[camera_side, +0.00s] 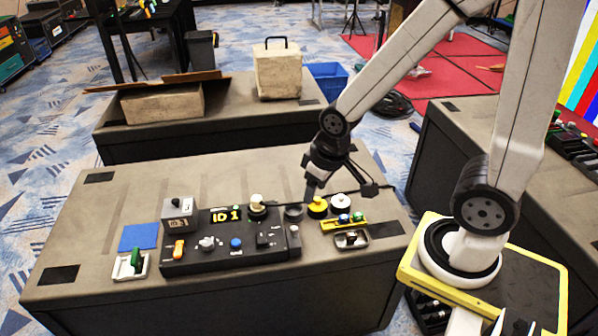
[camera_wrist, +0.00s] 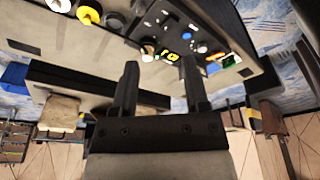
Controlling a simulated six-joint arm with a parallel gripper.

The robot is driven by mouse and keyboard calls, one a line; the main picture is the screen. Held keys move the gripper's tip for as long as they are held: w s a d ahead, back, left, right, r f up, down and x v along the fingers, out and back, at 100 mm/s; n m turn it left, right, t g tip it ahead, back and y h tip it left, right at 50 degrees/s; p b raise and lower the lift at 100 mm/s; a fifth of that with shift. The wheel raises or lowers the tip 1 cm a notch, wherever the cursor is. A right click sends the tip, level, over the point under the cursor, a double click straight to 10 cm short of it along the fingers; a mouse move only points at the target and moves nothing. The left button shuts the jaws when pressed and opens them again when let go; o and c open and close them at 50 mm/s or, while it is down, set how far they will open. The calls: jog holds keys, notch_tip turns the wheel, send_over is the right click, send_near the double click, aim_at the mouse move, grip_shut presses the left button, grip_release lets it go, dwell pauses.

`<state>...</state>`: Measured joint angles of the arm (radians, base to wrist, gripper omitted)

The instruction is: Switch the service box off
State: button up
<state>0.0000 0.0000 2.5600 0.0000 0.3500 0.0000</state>
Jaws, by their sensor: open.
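A small grey box (camera_side: 180,214) labelled ID 3 stands at the left of the table, with a small toggle (camera_side: 177,201) on top. Beside it is a black panel (camera_side: 195,264) labelled ID 1, with an orange rocker (camera_side: 178,249), a grey knob (camera_side: 208,242), a blue button (camera_side: 236,244) and a black switch (camera_side: 267,239). I cannot tell which is the service box, nor the switch positions. My gripper (camera_side: 309,192) is above the table, right of the panel, near the yellow knob (camera_side: 317,206). In the wrist view my gripper (camera_wrist: 160,75) is open and empty; the panel lies beyond the fingers.
A green switch on a white plate (camera_side: 121,272) and a blue square (camera_side: 139,236) lie at left. The table's rear left is clear. Another table (camera_side: 230,125) stands behind.

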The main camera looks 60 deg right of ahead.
grip_shut()
dwell(1.7)
